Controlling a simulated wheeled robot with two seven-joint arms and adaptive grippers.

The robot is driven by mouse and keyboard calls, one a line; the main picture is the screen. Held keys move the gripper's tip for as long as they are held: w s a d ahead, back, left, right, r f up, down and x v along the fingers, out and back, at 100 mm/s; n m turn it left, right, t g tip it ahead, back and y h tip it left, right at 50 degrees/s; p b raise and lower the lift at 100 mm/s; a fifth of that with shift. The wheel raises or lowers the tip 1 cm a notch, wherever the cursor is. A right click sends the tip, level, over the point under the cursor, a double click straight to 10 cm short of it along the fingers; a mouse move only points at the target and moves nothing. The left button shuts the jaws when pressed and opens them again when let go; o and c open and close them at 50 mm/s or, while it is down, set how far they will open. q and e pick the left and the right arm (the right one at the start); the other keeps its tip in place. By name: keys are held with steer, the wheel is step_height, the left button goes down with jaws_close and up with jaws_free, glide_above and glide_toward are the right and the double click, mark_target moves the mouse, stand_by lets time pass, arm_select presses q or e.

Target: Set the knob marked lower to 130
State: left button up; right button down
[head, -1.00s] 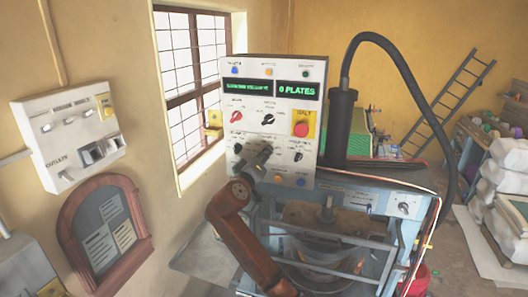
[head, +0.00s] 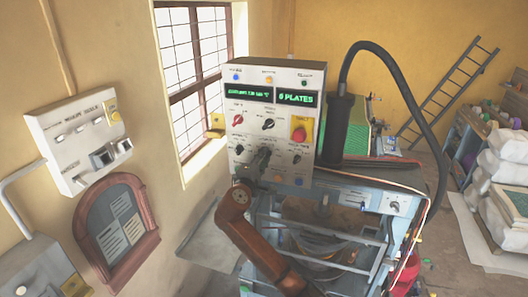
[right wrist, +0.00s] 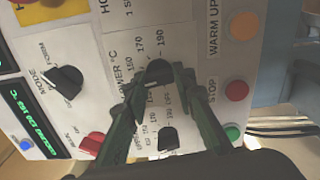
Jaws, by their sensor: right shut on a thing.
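My right gripper (right wrist: 155,84) is shut on this knob, a finger on each side. A pale mark shows on the knob, but its exact setting is unclear. In the head view my right gripper (head: 263,155) covers the knob. My left gripper is out of view.
Another black knob (right wrist: 168,138) lies close by, between my fingers' bases. The mode knob (right wrist: 66,82), a red stop button (right wrist: 237,91) and an orange warm-up button (right wrist: 243,26) are near. A red halt button (head: 299,134) and a black hose (head: 412,88) are to the right.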

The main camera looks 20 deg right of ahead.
steer(key=shift+n+p, duration=0.95)
steer(key=shift+n, duration=0.25)
steer(key=c, duration=1.6)
jaws_free()
steer(key=shift+f, duration=0.1)
steer(key=v, duration=1.2)
